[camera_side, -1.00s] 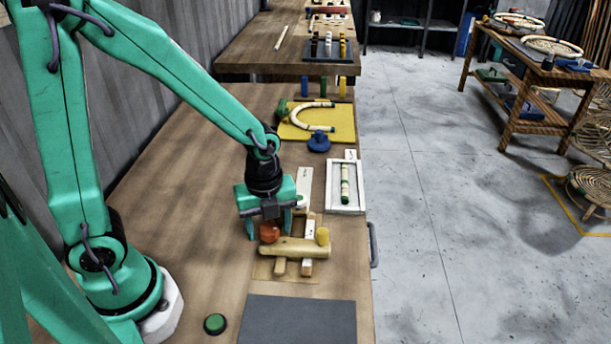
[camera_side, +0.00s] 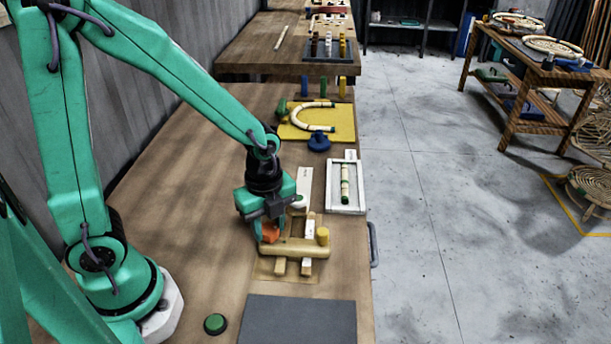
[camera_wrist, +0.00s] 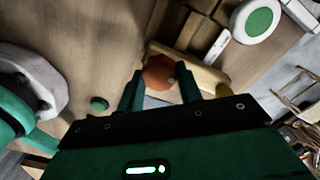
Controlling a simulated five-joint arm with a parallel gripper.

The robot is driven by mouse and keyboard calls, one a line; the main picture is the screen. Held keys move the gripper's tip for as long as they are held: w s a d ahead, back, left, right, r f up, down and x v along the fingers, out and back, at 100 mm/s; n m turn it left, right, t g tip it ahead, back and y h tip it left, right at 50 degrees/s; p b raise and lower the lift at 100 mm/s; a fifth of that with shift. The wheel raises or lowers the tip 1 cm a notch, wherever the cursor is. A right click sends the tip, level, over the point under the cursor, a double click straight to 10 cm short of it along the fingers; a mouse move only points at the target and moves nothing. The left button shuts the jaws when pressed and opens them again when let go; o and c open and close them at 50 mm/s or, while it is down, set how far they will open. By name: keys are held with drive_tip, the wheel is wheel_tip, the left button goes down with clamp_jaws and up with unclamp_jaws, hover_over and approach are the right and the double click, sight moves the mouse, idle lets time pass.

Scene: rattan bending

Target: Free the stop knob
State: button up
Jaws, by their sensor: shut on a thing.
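The orange stop knob (camera_side: 271,231) is at the left end of a pale yellow wooden bar (camera_side: 300,248) on a small wooden frame. My gripper (camera_side: 269,232) points down over the knob, with its fingers on either side of it, shut on it. In the wrist view the knob (camera_wrist: 160,72) shows as a reddish-orange faceted shape between the two green fingertips. The pale bar (camera_wrist: 202,72) lies just beyond it. The knob's underside and its joint with the bar are hidden.
A yellow peg (camera_side: 322,236) stands at the bar's right end. A white tray (camera_side: 332,205) holds a rattan piece beyond the frame. A dark grey mat (camera_side: 310,320) and a green button (camera_side: 215,324) lie nearer. A blue knob (camera_side: 319,142) stands by a yellow board (camera_side: 343,112).

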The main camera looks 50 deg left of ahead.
sight(269, 228)
drive_tip(key=n, duration=1.5)
idle(0.3)
drive_tip(key=o, duration=1)
drive_tip(key=shift+r, duration=0.1)
drive_tip(key=shift+r, duration=3.85)
